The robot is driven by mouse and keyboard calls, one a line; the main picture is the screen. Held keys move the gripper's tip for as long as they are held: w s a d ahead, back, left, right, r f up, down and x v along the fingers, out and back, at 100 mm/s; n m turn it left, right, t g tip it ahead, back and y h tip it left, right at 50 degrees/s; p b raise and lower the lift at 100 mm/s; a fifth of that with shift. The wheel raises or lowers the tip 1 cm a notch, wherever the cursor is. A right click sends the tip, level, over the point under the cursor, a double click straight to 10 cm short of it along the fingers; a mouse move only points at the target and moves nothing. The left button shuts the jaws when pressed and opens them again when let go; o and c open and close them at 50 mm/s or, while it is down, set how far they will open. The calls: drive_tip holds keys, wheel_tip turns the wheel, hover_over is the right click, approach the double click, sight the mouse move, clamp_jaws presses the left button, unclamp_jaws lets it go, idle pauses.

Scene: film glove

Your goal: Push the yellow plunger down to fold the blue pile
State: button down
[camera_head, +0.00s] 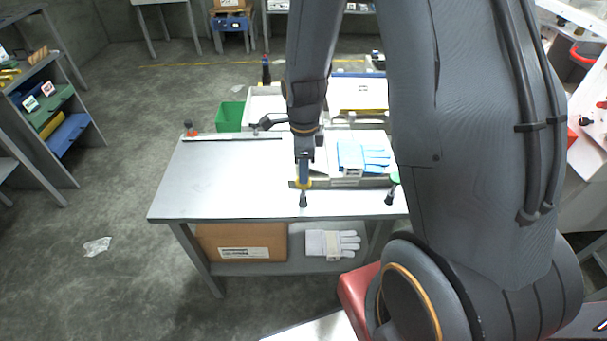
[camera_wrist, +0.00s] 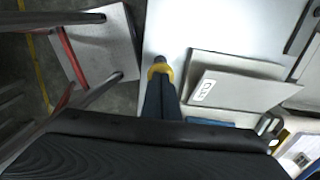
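The yellow plunger (camera_head: 303,184) stands near the front edge of the table, its dark stem below a yellow collar. My gripper (camera_head: 304,172) points down directly over it, with its fingertips at the yellow top. In the wrist view my gripper (camera_wrist: 160,85) has its fingers close together and they meet the yellow plunger (camera_wrist: 160,70); I cannot tell whether they press on it. The blue pile (camera_head: 362,157) of gloves, with a white label, lies to the right on the folding station. A blue strip (camera_wrist: 209,123) shows below the pale panel in the wrist view.
A green plunger (camera_head: 393,190) stands right of the station. A pale labelled panel (camera_wrist: 238,88) lies close beside my fingers. A green bin (camera_head: 230,116) stands behind the table (camera_head: 220,180), whose left part is clear. White gloves (camera_head: 332,243) and a carton (camera_head: 240,241) are underneath.

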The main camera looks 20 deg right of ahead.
wheel_tip(320, 180, up, 10)
drive_tip(key=b, duration=0.2)
idle(0.7)
drive_tip(key=s+n+t+b, duration=0.1)
drive_tip(key=s+n, duration=0.8)
drive_tip(key=n, duration=1.2)
drive_tip(key=shift+s+a+f+n+b, duration=0.15)
drive_tip(key=shift+a+n+b, duration=0.05)
drive_tip(key=shift+n+b, duration=0.1)
